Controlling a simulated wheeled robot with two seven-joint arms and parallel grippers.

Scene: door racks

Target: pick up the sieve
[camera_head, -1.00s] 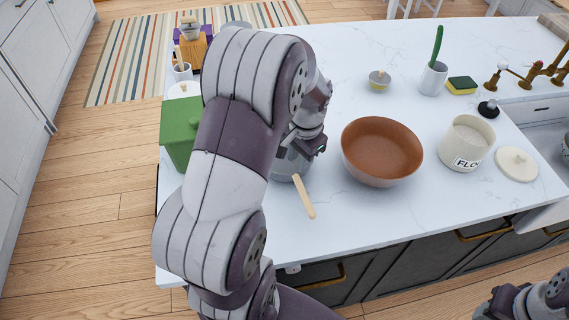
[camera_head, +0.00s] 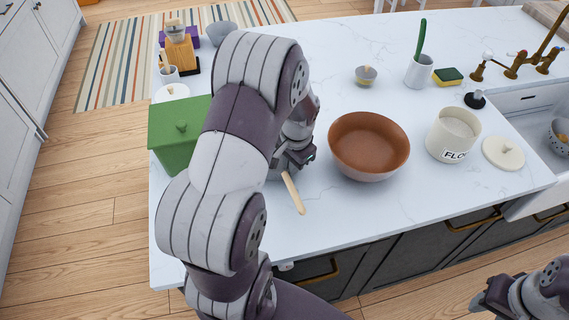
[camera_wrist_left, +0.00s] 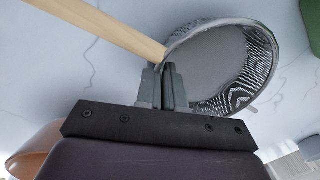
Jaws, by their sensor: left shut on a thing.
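The sieve has a pale wooden handle (camera_head: 293,193) and a round grey basket. The basket is mostly hidden behind my left arm in the head view. In the left wrist view the mesh basket (camera_wrist_left: 212,62) and rim show clearly, with the handle (camera_wrist_left: 105,28) running to the upper left. My left gripper (camera_head: 302,158) is shut on the sieve at the rim, near where the handle joins; its fingers (camera_wrist_left: 165,82) show in the wrist view. I cannot tell whether the sieve touches the counter. My right gripper (camera_head: 488,300) is partly in view at the lower right, its jaws unclear.
A brown bowl (camera_head: 369,145) stands close right of the sieve, then a flour canister (camera_head: 453,135) and its lid (camera_head: 503,152). A green box (camera_head: 180,135) stands left, behind my arm. The counter's front strip (camera_head: 350,215) is clear.

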